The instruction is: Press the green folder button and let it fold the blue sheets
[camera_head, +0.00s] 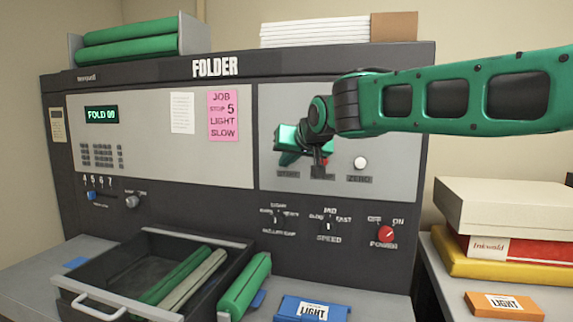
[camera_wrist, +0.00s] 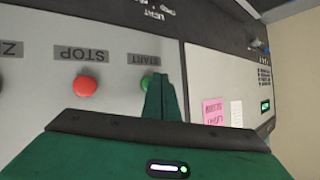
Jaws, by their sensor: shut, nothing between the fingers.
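The folder (camera_head: 240,62) is a large dark machine with a light front panel. In the wrist view, which is upside down, the green button (camera_wrist: 146,82) under the START label is partly covered by my gripper (camera_wrist: 160,77). The fingers are together and empty, with their tips right at the button. I cannot tell whether they touch it. In the head view my gripper (camera_head: 288,157) is in front of the START label, hiding the green button. A blue pack (camera_head: 312,309) marked LIGHT lies in front of the folder; no loose blue sheets are clearly visible.
The red STOP button (camera_wrist: 86,86) is beside the green one, and a white button (camera_head: 360,162) is farther right. The red POWER knob (camera_head: 386,234) is below. The display (camera_head: 101,114) reads FOLD 00. An open drawer (camera_head: 95,292) with rollers stands at the front left.

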